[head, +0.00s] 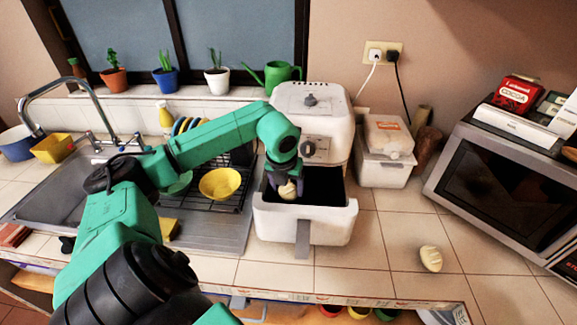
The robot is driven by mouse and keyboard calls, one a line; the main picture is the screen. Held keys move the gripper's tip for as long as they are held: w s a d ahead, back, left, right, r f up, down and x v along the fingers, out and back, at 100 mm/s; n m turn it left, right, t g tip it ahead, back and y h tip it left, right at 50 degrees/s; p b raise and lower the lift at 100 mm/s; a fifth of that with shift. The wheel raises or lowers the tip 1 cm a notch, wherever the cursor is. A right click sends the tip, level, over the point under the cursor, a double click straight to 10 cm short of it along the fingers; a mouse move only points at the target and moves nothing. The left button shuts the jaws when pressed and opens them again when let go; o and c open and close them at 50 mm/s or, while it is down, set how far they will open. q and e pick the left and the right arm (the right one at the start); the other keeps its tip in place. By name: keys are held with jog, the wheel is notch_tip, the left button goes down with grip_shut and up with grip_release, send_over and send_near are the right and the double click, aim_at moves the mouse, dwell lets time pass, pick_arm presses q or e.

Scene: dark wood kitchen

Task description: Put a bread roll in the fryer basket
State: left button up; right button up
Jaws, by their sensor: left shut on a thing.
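The white air fryer (313,125) stands against the back wall with its basket (333,222) pulled out toward me. The basket's dark inside is open at the top. My left gripper (287,186) is over the left part of the basket opening and points down. It is shut on a pale bread roll (288,191), which shows between its fingers. I cannot tell whether the roll touches the basket floor. A second bread roll (430,258) lies on the tiled counter to the right of the basket. My right gripper is not in view.
A dish rack with a yellow bowl (220,184) and the sink (60,190) are left of the fryer. A white container (385,165) stands right of it, and a microwave (510,185) farther right. The counter (380,240) between basket and microwave is mostly clear.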

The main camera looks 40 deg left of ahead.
aim_at(288, 195)
pick_arm(q)
jog(key=p+x, duration=0.1)
jog(key=x, duration=0.3)
jog(key=shift+s+d+f, duration=0.1)
jog(key=shift+s+f, duration=0.05)
jog(key=shift+f, duration=0.05)
notch_tip(288, 195, down, 3)
jog(key=shift+s+d+r+p, duration=0.1)
jog(key=shift+s+r+p, duration=0.1)
jog(key=shift+p, duration=0.2)
jog(key=shift+f, duration=0.3)
jog(key=shift+w+f+b, duration=0.15)
jog(key=shift+f+b, duration=0.05)
jog(key=shift+b, duration=0.1)
jog(key=o, duration=1.1)
jog(key=shift+r, duration=0.1)
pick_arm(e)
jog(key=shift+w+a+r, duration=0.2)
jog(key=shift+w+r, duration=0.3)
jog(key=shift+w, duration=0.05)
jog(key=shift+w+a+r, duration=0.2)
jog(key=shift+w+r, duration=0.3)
